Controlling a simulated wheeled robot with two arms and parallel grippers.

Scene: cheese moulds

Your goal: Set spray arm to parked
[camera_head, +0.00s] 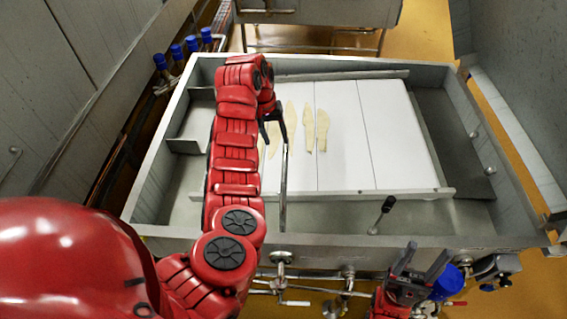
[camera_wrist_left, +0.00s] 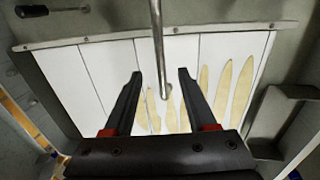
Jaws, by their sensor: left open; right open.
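A thin metal rod, which looks like the spray arm (camera_head: 284,190), rises from the vat's near side and reaches over the white boards. It also shows in the left wrist view (camera_wrist_left: 157,45), coming down from the top edge with its end between my two fingers in the picture. My left gripper (camera_head: 274,128) is open at the rod's far end; the wrist view shows its black fingers (camera_wrist_left: 160,76) apart on either side. I cannot tell whether they touch the rod. My right gripper (camera_head: 421,262) is open and empty outside the vat's near wall.
The steel vat (camera_head: 470,240) holds white boards (camera_head: 375,130) with several pale strips (camera_head: 309,128). Valves and pipes (camera_head: 348,272) run along the front.

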